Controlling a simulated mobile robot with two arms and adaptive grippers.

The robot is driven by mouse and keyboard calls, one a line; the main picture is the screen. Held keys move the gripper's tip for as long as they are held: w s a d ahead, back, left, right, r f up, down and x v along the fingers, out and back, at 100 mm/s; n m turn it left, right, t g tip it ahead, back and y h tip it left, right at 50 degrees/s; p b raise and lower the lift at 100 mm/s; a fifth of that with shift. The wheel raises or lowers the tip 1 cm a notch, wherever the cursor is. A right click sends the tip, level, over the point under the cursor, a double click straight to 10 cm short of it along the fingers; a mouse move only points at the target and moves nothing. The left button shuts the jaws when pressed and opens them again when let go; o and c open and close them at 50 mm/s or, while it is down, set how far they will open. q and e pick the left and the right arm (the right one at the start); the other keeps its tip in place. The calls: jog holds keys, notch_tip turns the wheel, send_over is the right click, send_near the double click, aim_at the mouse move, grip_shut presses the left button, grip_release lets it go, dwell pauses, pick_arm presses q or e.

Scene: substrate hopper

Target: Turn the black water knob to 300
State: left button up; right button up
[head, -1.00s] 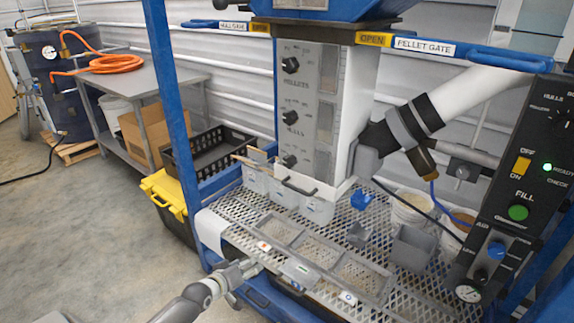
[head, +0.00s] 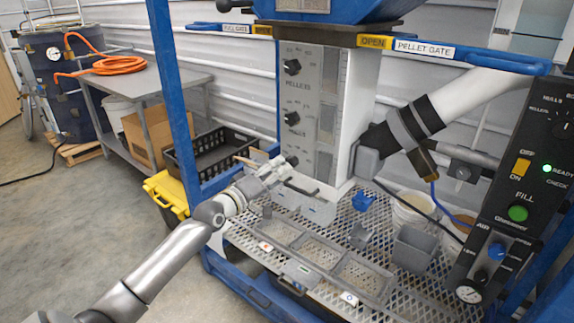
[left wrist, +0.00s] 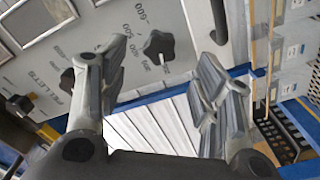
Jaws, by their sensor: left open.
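The black water knob (head: 292,160) is the lowest of the knobs on the grey dial panel (head: 324,110). In the head view it shows at the tip of my left gripper (head: 279,172), which partly covers that end of the panel. In the left wrist view the knob (left wrist: 158,47) appears beyond and between the spread fingers of my left gripper (left wrist: 156,80), with a gap on both sides. The gripper is open and empty. Printed numbers such as 500 and 600 show beside the knob, but I cannot read its setting. My right gripper is not in view.
Two more black knobs, pellets (head: 291,67) and hulls (head: 291,118), sit above. A blue upright post (head: 172,90) stands left of the panel, behind my arm.

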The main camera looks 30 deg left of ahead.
aim_at(291, 162)
pick_arm(q)
jog(key=shift+w+d, duration=0.2)
jog(key=shift+w, duration=2.5)
jog(key=shift+c, duration=0.5)
jog(key=c, duration=0.9)
jog(key=shift+m, duration=0.4)
jog(key=m+b, duration=0.1)
jog(key=m, duration=0.1)
jog(key=shift+m, duration=2.5)
